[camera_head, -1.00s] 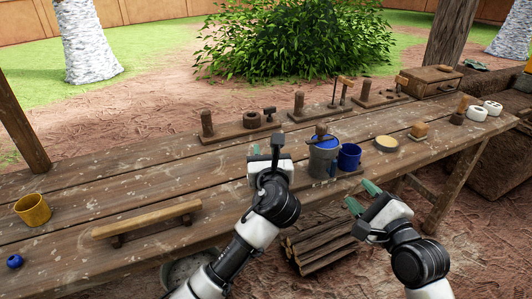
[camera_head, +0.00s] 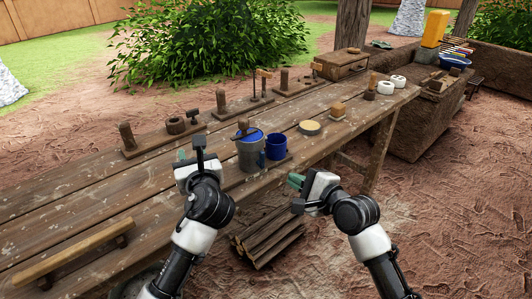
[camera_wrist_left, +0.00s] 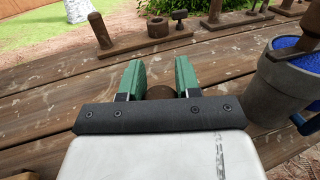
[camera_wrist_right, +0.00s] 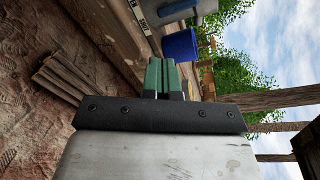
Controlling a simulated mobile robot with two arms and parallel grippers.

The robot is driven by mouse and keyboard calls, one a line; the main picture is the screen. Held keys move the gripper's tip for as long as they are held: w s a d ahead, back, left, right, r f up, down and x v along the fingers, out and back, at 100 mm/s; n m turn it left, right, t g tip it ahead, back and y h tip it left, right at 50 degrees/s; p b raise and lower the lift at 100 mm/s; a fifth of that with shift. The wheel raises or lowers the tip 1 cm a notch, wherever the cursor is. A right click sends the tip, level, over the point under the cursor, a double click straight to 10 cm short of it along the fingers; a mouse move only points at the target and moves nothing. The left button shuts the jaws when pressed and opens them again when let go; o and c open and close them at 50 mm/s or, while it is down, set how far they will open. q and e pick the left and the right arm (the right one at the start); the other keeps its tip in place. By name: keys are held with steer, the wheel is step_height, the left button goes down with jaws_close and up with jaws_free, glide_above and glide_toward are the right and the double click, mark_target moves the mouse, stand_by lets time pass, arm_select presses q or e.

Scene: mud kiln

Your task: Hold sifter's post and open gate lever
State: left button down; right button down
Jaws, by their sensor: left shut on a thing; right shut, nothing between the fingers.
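My left gripper (camera_head: 183,158) is shut on a brown, round wooden post top (camera_wrist_left: 160,91), seen between its green fingers in the left wrist view. The rest of that post is hidden. A grey bucket (camera_head: 251,155) with blue contents and a wooden piece across its top stands just right of this gripper. A blue cup (camera_head: 276,147) stands beside the bucket. My right gripper (camera_head: 295,182) is shut and empty, in front of the table edge below the cup. In the right wrist view a white label (camera_wrist_right: 137,10) sits near the bucket. I cannot identify the gate lever.
The wooden table (camera_head: 80,210) holds several wooden stands along its back, a round tan disc (camera_head: 310,128) and a wooden box (camera_head: 342,64). A raised wooden bar (camera_head: 75,252) lies at the front left. Stacked firewood (camera_head: 268,236) lies on the ground below.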

steer(key=w+d+f+n+g+y, duration=0.2)
steer(key=w+d+f+n+g, duration=0.15)
steer(key=w+n+g, duration=0.2)
steer(key=w+d+r+n+g+y, duration=0.2)
steer(key=d+r+n+g+y, duration=0.2)
steer(key=r+n, duration=0.3)
steer(key=shift+d+n+g+y, duration=0.3)
steer(key=shift+n+y, duration=0.2)
steer(key=shift+n, duration=0.25)
steer(key=shift+a, duration=0.1)
glide_toward(262, 160)
steer(key=w+a, duration=0.3)
steer(key=w, duration=0.2)
steer(key=shift+s+a+r, duration=0.2)
steer(key=shift+s+a, duration=0.1)
steer(key=shift+a, duration=0.25)
steer(key=shift+s+a+r, duration=0.2)
steer(key=shift+s+a, duration=0.1)
steer(key=shift+a, duration=0.25)
steer(key=shift+s+a, duration=0.65)
steer(key=shift+a, duration=0.1)
